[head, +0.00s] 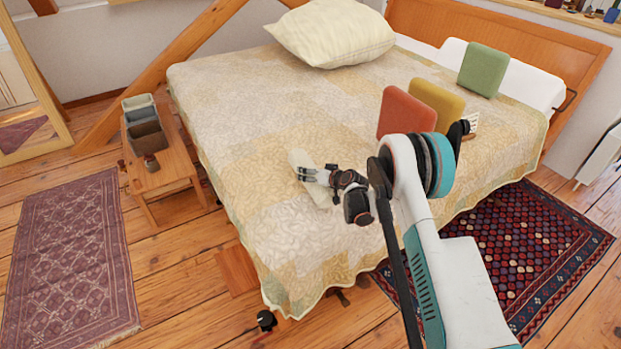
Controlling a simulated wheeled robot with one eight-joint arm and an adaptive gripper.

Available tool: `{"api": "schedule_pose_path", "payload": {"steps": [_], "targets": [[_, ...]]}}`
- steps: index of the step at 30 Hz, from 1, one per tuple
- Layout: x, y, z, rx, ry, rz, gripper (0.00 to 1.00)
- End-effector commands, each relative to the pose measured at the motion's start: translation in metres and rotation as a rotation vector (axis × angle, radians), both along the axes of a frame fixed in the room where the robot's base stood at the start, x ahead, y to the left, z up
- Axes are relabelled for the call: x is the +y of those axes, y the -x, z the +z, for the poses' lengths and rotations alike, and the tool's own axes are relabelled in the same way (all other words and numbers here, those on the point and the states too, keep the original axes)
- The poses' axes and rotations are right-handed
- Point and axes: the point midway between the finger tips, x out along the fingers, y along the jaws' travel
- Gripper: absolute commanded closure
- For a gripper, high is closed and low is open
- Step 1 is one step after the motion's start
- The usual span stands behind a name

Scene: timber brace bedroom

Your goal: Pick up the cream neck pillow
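A small, elongated cream item that looks like the neck pillow (299,157) lies on the bed's patchwork quilt, near the middle of the front part. My gripper (301,174) is at this pillow, overlapping it in the view, and hides part of its middle. The pillow's upper end shows above my fingers and its lower end shows below. I cannot tell whether my fingers are around it, touching it or just above it, nor how wide they are apart.
The bed (235,115) also holds a large cream pillow (331,35), a red cushion (402,112), a yellow cushion (437,100) and a green cushion (483,69). A wooden bench (165,180) with bins stands left. Rugs lie left (70,260) and right (535,250).

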Motion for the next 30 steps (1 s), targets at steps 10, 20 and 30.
{"api": "schedule_pose_path", "payload": {"steps": [10, 20, 30], "targets": [[0.0, 0.0, 0.0, 0.0, 0.0, 0.0, 0.66], [0.0, 0.0, 0.004, 0.0, 0.0, 0.0, 0.66], [0.0, 0.0, 0.052, 0.0, -0.001, -0.001, 0.66]]}}
